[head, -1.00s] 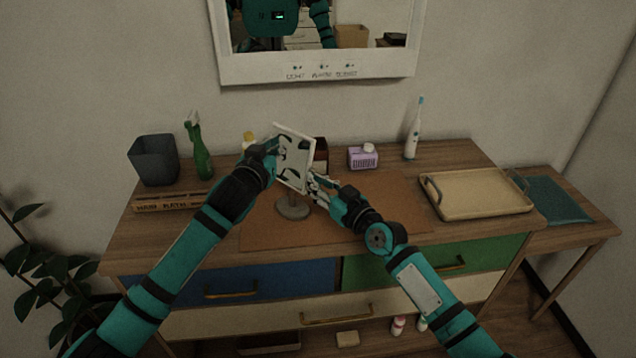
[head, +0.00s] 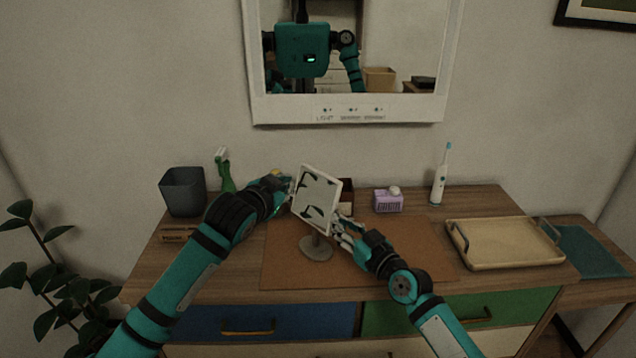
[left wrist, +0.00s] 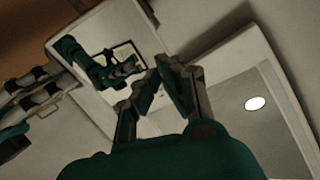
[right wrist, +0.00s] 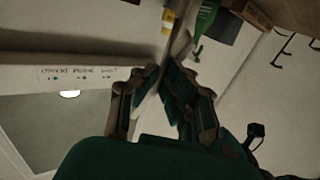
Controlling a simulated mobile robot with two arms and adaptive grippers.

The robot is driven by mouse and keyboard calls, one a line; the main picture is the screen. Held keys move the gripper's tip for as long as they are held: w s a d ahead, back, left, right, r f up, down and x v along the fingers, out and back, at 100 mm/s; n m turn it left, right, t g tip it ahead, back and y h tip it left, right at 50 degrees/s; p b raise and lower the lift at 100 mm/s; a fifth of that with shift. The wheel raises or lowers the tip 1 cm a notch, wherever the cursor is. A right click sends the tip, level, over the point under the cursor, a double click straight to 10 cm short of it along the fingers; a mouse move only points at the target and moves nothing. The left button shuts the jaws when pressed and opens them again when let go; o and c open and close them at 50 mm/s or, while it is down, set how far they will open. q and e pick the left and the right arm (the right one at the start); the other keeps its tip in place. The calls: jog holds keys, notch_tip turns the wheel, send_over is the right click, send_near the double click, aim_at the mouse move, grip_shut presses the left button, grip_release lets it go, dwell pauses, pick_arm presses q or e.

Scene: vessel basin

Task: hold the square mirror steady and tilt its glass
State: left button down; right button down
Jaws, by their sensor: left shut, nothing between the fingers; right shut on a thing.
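The square mirror (head: 318,196) stands on its round grey base (head: 316,249) on the brown mat, its white-framed glass leaning in the head view. The glass reflects dark arm parts. My right gripper (head: 341,229) is shut on the mirror's lower right edge; the right wrist view shows the pale edge running in between the fingers (right wrist: 165,85). My left gripper (head: 287,187) is shut and empty beside the mirror's left edge. In the left wrist view its fingers (left wrist: 163,80) overlap the glass (left wrist: 105,50); I cannot tell whether they touch it.
A purple box (head: 388,202) and a dark brown box (head: 346,196) stand behind the mirror. A grey bin (head: 183,192) and green bottle (head: 226,177) are at left; a toothbrush (head: 439,180) and tray (head: 505,245) at right. The mat (head: 400,262) is mostly clear in front.

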pick_arm(q)
jog(key=a+r+m+g, duration=0.1)
jog(key=a+m, duration=0.1)
jog(key=m, duration=0.2)
jog(key=m+g+h, duration=0.4)
jog(key=m+g, duration=0.1)
jog(key=m, duration=1)
send_near(323, 175)
jog(key=x, duration=0.3)
jog(key=f+x, duration=0.1)
jog(key=x, duration=0.2)
jog(key=shift+s, duration=0.2)
jog(key=shift+w+d+f, duration=0.2)
jog(key=shift+w+d, duration=0.1)
jog(key=shift+w, duration=0.05)
jog(key=shift+w+d+f, duration=0.15)
jog(key=shift+w+d, duration=0.5)
jog(key=shift+d, duration=0.15)
jog(key=shift+a, duration=0.1)
